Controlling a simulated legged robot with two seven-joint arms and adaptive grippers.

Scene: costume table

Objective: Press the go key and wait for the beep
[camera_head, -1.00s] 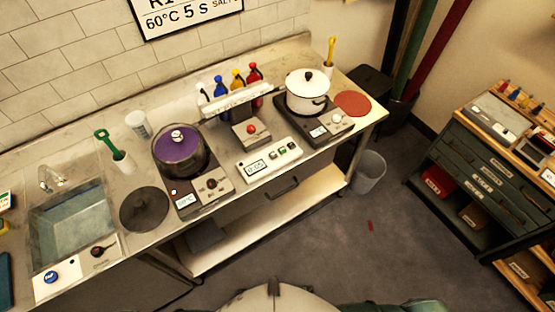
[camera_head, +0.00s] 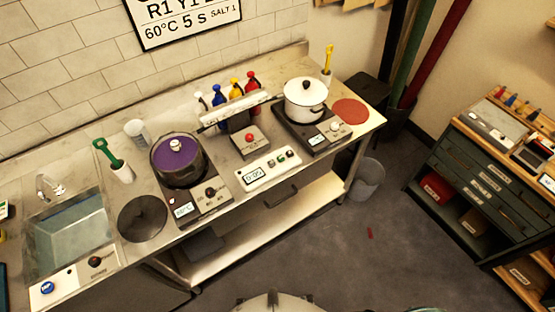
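A white timer box (camera_head: 263,183) lies at the front edge of the steel counter, between the two hot plates. Its small display (camera_head: 253,176) seems to read 0:00, though the digits are small. Several keys sit to the right of the display, and one is green (camera_head: 282,157). I cannot read the key labels, so I cannot tell for sure which is the go key. Nothing touches the timer box. Neither of my grippers is in view.
A purple-filled pot (camera_head: 178,160) stands on the left hot plate, and a white lidded pot (camera_head: 305,100) on the right one. A red-button box (camera_head: 250,141) is behind the timer. A sink (camera_head: 68,240) is at left. The counter's front is unobstructed.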

